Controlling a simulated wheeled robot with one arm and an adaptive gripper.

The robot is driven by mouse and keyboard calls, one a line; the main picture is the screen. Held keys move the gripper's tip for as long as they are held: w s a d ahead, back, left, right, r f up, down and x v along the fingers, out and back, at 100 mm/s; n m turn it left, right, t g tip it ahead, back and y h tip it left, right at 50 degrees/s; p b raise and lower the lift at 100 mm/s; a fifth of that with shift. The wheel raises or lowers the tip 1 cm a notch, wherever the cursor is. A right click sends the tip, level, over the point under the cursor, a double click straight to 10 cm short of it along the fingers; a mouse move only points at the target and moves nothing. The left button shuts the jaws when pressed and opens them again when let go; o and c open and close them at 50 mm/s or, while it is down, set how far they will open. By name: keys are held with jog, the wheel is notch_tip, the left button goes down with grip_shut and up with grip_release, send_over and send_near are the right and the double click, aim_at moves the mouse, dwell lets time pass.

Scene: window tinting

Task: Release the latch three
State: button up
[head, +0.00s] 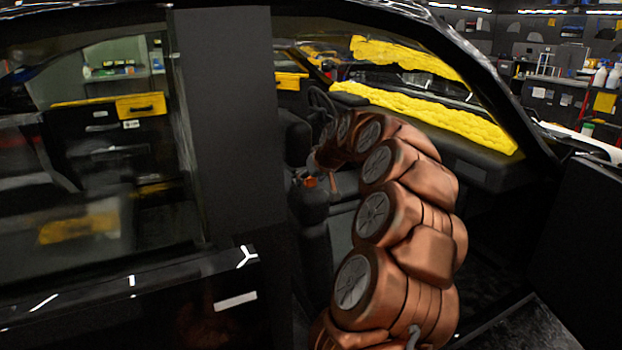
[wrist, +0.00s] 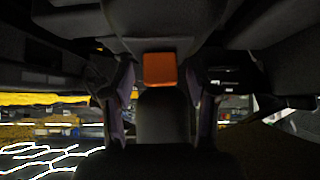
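My gripper (head: 311,185) is inside the car, at the far end of my copper-coloured arm, close to the dark front seats. In the wrist view my gripper (wrist: 160,115) shows as two dark, purplish fingers standing well apart, with nothing pinched between them. A small orange-red block (wrist: 160,70) shows at the centre of the wrist view, between the upper parts of the fingers. A small orange spot also shows by the gripper in the head view. I cannot tell whether the block is the latch or whether anything touches it. No latch is clearly made out.
The dark door pillar (head: 228,110) and rear door (head: 130,290) stand left of my arm. A dark panel (head: 580,240) is on the right. A steering wheel (head: 322,103) and yellow covering (head: 430,112) lie beyond the arm. Dark seats and trim closely surround the gripper.

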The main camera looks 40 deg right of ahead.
jog(key=shift+r, duration=0.1)
jog(key=v, duration=1.2)
dwell(0.9)
